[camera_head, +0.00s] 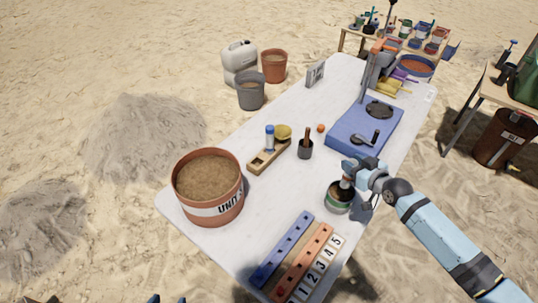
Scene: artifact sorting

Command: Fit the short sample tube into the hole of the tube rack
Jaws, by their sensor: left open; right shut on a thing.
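A wooden rack (257,166) lies on the table's left-middle part, with a blue-capped tube (269,140) standing upright at it. A dark hole shows towards the rack's near end. My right gripper (347,177) is shut on a small pale thing (345,184) just above or in the mouth of a green and white can (338,200). The fingers hide most of this thing, so I cannot tell whether it is the short sample tube. My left gripper (168,299) is open, with only its blue tips showing at the bottom edge, off the table and apart from the rack.
A large terracotta pot (209,207) stands left of the rack. A dark cup with a brown handle (305,150) and yellow dish (283,132) are close to the rack. Blue (283,250) and orange (303,262) holed strips lie in front. A blue board (365,128) is further back.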

